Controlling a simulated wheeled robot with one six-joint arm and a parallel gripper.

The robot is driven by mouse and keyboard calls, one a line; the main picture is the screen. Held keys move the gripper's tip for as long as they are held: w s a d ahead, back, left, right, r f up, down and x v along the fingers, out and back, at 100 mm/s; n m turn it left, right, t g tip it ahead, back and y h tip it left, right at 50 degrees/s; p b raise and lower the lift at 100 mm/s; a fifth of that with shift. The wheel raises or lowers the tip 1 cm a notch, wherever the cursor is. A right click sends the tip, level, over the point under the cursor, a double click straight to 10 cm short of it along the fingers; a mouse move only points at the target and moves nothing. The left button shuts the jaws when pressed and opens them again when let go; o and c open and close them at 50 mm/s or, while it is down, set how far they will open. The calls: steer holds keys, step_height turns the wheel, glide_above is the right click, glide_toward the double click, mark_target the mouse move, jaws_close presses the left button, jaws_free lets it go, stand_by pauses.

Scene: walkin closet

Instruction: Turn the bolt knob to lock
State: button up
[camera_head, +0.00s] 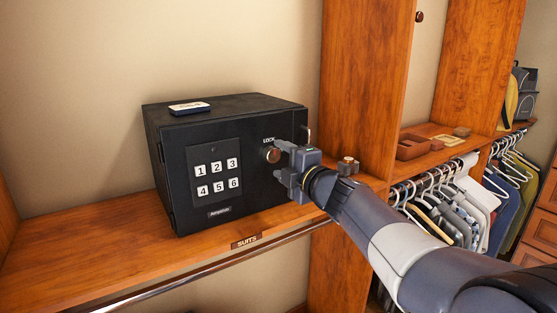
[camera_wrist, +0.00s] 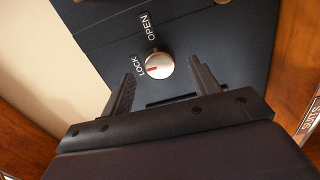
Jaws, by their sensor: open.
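The black safe (camera_head: 222,118) stands on the wooden shelf, its front bearing a number keypad (camera_head: 215,177). The round bolt knob (camera_head: 272,155) is on the front, right of the keypad and under the word LOCK. In the wrist view the knob (camera_wrist: 159,65) is silvery, and its red mark points toward the LOCK label (camera_wrist: 138,66); the OPEN label (camera_wrist: 149,27) is above. My gripper (camera_head: 281,160) is at the safe front by the knob. In the wrist view my gripper (camera_wrist: 162,68) is open and empty, its fingertips either side of the knob with visible gaps.
A small white-topped item (camera_head: 190,107) lies on the safe. The wooden upright (camera_head: 358,85) stands right of the safe. A small brown object (camera_head: 348,166) sits on the shelf near my arm. Hanging clothes (camera_head: 450,210) fill the right. The shelf left of the safe is clear.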

steer(key=v, duration=0.8)
steer(key=shift+s+d, duration=0.25)
steer(key=shift+s, duration=0.05)
steer(key=x, duration=1)
steer(key=shift+w+a, duration=0.25)
steer(key=shift+w, duration=0.05)
steer(key=shift+s, duration=0.1)
